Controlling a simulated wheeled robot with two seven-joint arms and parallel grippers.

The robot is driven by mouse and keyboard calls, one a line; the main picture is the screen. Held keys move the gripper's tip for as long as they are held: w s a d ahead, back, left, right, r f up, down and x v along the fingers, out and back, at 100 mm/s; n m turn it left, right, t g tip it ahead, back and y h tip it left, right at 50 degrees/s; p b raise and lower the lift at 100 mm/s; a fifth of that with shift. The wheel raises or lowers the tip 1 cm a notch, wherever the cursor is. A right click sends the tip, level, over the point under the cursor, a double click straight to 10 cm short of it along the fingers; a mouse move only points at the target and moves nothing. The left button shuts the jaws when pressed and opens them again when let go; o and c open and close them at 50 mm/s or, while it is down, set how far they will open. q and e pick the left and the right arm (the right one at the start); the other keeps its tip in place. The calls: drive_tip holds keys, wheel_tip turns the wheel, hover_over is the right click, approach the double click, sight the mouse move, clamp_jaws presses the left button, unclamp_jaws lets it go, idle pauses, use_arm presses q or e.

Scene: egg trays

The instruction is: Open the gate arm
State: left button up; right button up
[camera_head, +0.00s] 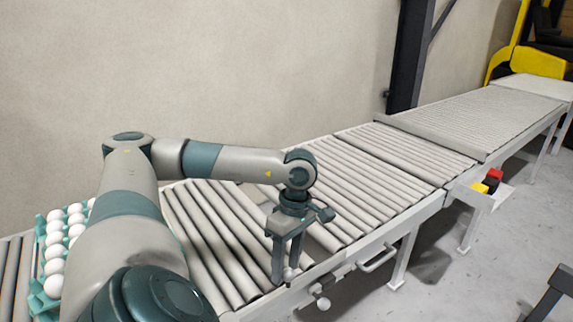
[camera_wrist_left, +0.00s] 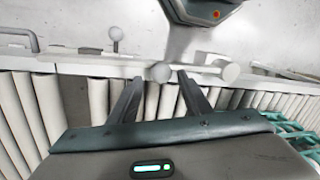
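My left gripper (camera_head: 284,279) points down at the near edge of the roller conveyor. In the left wrist view its two fingers (camera_wrist_left: 159,77) are apart. A pale ball knob (camera_wrist_left: 160,72) shows between the fingertips, with a gap on both sides; I cannot tell if they touch it. A thin bar joins it to a wider round end (camera_wrist_left: 230,72) at the right. A second small ball on a stem (camera_wrist_left: 116,33) stands near the rail, and also shows in the head view (camera_head: 323,303). I cannot tell which part is the gate arm. My right gripper is not in view.
The roller conveyor (camera_head: 360,165) runs to the back right. A teal tray (camera_head: 38,300) of white eggs sits at the left, partly hidden by my arm. A bent handle (camera_head: 378,260) sticks out from the rail. Red and yellow buttons (camera_head: 493,175) are farther along.

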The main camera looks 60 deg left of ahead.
use_arm(q)
drive_tip(key=shift+r, duration=0.1)
drive_tip(key=shift+r, duration=0.25)
drive_tip(key=w+a+r+p, duration=0.1)
drive_tip(key=w+r+p, duration=0.1)
drive_tip(key=r, duration=1.4)
drive_tip(key=shift+w+r+p, duration=0.15)
drive_tip(key=shift+w+p, duration=0.15)
drive_tip(key=shift+w, duration=0.25)
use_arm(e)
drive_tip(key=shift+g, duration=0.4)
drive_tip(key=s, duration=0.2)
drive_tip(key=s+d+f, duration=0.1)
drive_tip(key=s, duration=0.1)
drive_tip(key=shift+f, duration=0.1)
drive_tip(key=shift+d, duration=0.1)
